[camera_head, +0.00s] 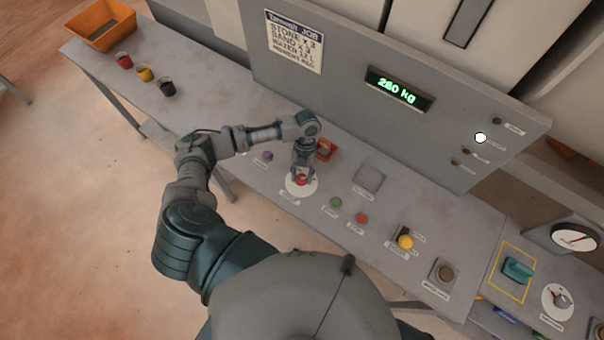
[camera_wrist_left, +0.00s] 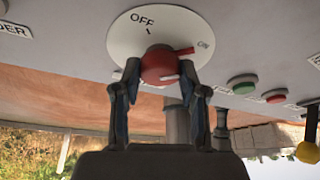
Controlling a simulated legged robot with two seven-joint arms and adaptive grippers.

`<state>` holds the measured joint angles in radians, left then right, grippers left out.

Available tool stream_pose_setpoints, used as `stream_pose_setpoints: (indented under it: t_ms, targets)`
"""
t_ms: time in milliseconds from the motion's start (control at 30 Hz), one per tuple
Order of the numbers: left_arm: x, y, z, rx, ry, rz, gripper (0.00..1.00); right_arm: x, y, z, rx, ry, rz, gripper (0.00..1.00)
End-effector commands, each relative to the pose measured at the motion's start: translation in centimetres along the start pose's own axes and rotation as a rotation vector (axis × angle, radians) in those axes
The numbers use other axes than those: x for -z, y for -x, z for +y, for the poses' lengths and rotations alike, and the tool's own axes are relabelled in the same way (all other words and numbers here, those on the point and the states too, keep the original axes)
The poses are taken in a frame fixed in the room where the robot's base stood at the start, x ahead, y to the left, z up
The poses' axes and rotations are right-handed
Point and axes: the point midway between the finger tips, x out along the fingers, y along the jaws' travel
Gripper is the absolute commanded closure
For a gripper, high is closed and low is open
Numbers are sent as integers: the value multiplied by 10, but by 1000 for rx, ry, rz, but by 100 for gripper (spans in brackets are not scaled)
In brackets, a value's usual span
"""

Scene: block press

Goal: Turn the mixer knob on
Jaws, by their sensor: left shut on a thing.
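The red mixer knob (camera_wrist_left: 158,62) sits on a round white dial (camera_wrist_left: 124,40) marked OFF and ON in the left wrist view. A black tick is by OFF and a red bar is by ON. A short white line shows on the knob, on its right side. In the head view the knob (camera_head: 301,181) is partly hidden under my left gripper (camera_head: 302,173), which reaches down onto the dial (camera_head: 290,187). In the left wrist view the fingers of my left gripper (camera_wrist_left: 160,76) close on the knob from both sides. My right gripper is not in view.
Beside the dial are a green button (camera_head: 336,203), a red button (camera_head: 361,218), a purple button (camera_head: 267,156) and an orange-red item (camera_head: 325,149). A yellow knob (camera_head: 405,242) is farther right. A grey panel with a lit display (camera_head: 398,91) rises behind. Cups stand at far left.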

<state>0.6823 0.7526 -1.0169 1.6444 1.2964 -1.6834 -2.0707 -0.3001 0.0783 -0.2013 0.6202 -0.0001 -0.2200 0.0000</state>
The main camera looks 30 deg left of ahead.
Motion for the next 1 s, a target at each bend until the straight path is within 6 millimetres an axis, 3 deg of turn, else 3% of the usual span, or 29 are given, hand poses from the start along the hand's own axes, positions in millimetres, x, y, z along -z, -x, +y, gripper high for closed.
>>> stream_pose_setpoints:
  t_ms: [567,600,667,1000]
  targets:
    - [2,-3,0,-14,-30,8,92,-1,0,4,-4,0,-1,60]
    - [2,-3,0,-14,-30,8,48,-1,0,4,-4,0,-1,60]
    - [2,-3,0,-13,-30,8,33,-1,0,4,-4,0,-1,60]
    - [1,1,-1,-10,-28,3,33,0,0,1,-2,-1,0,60]
